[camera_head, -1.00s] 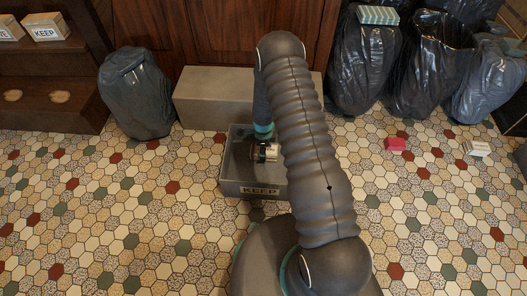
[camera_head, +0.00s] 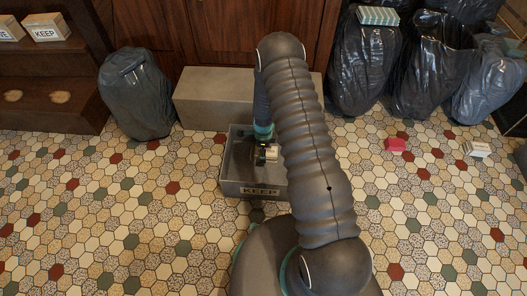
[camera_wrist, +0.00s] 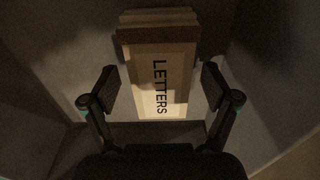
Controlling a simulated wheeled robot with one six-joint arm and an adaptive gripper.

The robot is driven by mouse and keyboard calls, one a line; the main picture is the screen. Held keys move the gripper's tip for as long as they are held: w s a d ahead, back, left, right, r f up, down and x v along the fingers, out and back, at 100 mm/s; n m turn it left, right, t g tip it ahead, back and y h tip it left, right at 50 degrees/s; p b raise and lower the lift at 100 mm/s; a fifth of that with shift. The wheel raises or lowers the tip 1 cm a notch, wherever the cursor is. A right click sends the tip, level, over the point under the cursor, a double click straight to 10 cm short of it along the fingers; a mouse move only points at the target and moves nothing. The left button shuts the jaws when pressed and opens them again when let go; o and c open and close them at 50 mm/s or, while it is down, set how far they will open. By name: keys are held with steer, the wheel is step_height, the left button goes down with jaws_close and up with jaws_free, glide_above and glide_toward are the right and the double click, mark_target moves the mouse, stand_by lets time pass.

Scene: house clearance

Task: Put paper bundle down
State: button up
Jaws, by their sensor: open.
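The paper bundle (camera_wrist: 160,80) is a pale block marked LETTERS. In the wrist view it lies between the two fingers of my gripper (camera_wrist: 160,92), with a visible gap on each side. My gripper is open around it and the fingers do not touch it. In the head view my gripper (camera_head: 266,152) is down inside the grey box labelled KEEP (camera_head: 232,187), and a small pale part of the bundle (camera_head: 271,153) shows beside it. My arm hides part of the box's right side.
A beige block (camera_head: 215,97) stands behind the box. A grey bag (camera_head: 137,95) is at left, and dark bags (camera_head: 365,65) stand at right. Floor left of the box is clear.

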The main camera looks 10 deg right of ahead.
step_height(320, 180, up, 26)
steer(key=n+t, duration=0.1)
steer(key=n, duration=0.3)
steer(key=s+r+n+t, duration=0.1)
steer(key=s+r+n, duration=0.25)
steer(key=r, duration=0.45)
steer(key=s+r+n+t, duration=0.15)
steer(key=s+r, duration=0.25)
steer(key=r, duration=0.5)
steer(key=s+r+n+t, duration=0.1)
steer(key=s+r+n, duration=0.5)
steer(key=s, duration=0.6)
steer(key=s+r+n+t, duration=0.1)
steer(key=s+r+n, duration=0.5)
steer(key=s, duration=0.5)
steer(key=shift+s+r+n+p, duration=0.3)
steer(key=shift+s+r+p, duration=0.05)
steer(key=shift+r+p, duration=0.1)
steer(key=shift+a, duration=0.1)
